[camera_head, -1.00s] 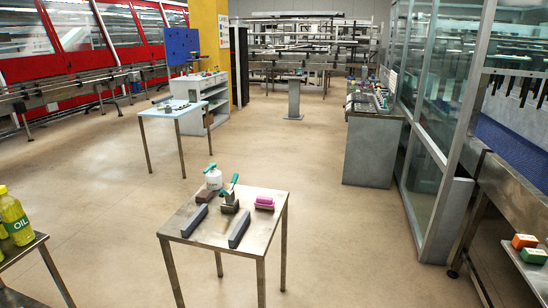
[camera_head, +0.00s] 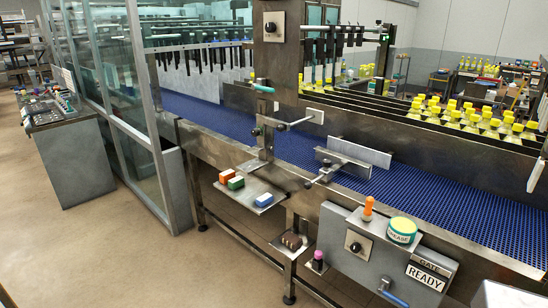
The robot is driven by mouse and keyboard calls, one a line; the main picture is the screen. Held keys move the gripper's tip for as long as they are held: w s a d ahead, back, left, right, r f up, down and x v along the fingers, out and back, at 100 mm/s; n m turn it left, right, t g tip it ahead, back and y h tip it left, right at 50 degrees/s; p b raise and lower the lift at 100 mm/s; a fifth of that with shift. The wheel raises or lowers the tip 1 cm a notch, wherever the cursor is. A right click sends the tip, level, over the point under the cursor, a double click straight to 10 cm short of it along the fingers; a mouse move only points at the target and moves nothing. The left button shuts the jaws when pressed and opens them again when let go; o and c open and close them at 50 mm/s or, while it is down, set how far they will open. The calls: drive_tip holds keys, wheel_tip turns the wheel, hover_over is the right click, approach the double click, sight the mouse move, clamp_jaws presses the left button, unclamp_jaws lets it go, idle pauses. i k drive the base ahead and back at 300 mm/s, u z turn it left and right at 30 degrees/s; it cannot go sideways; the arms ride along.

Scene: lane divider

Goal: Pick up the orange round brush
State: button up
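An orange upright thing with a rounded top (camera_head: 368,206), which looks like the orange round brush, stands on top of the grey gate box at the front of the conveyor. My gripper is not in view.
A pink-topped thing (camera_head: 318,260) is below. The blue conveyor (camera_head: 440,205) runs behind the metal frame.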

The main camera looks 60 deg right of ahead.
sight(366, 217)
drive_tip(key=u, duration=0.5)
drive_tip(key=k, duration=0.15)
drive_tip(key=z, duration=2.9)
drive_tip(key=k, duration=0.5)
drive_tip(key=i, duration=0.5)
drive_tip(key=z, duration=0.1)
